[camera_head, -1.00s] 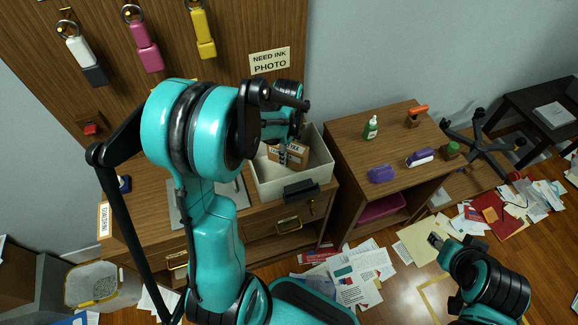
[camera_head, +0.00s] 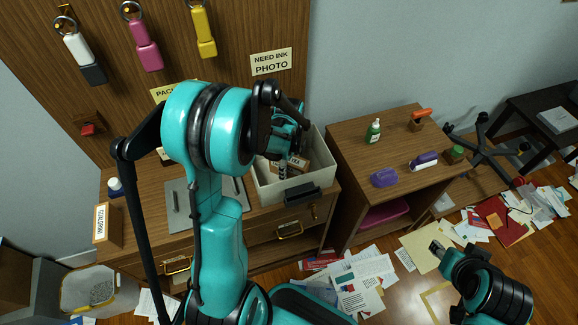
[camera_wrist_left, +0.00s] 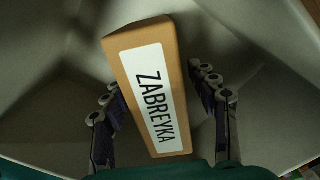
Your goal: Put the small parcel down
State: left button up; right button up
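The small parcel (camera_head: 293,163) is a brown box with a white label, inside a white bin (camera_head: 327,178) on the wooden desk. In the left wrist view the parcel (camera_wrist_left: 156,88) lies between my left gripper's fingers, its label reading ZABREYKA. My left gripper (camera_head: 283,167) reaches down into the bin, and its fingers (camera_wrist_left: 165,108) are spread, with a clear gap on the right side of the parcel. The arm hides part of the bin and parcel in the head view. My right gripper (camera_head: 437,247) is low at the right, away from the parcel; its opening is unclear.
A side table right of the bin holds a green bottle (camera_head: 374,131), a purple item (camera_head: 384,178) and a purple-and-white item (camera_head: 423,161). A metal plate (camera_head: 176,205) lies left of the bin. Papers (camera_head: 361,283) litter the floor.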

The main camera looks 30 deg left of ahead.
pick_arm(q)
jog(key=shift+r, duration=0.15)
jog(key=shift+r+p, duration=0.35)
notch_tip(320, 180, up, 11)
jog(key=p, duration=0.3)
jog(key=shift+f+p, duration=0.1)
jog(key=shift+p, duration=0.3)
jog(key=shift+d+r, duration=0.1)
jog(key=shift+r, duration=0.2)
jog(key=s+d+r+n+t, duration=0.7)
jog(key=s+d+n, duration=0.4)
jog(key=n, duration=0.6)
jog(key=shift+s+d+r, duration=0.15)
jog(key=shift+s+r, duration=0.15)
jog(key=shift+r, duration=0.1)
jog(key=shift+f, duration=0.3)
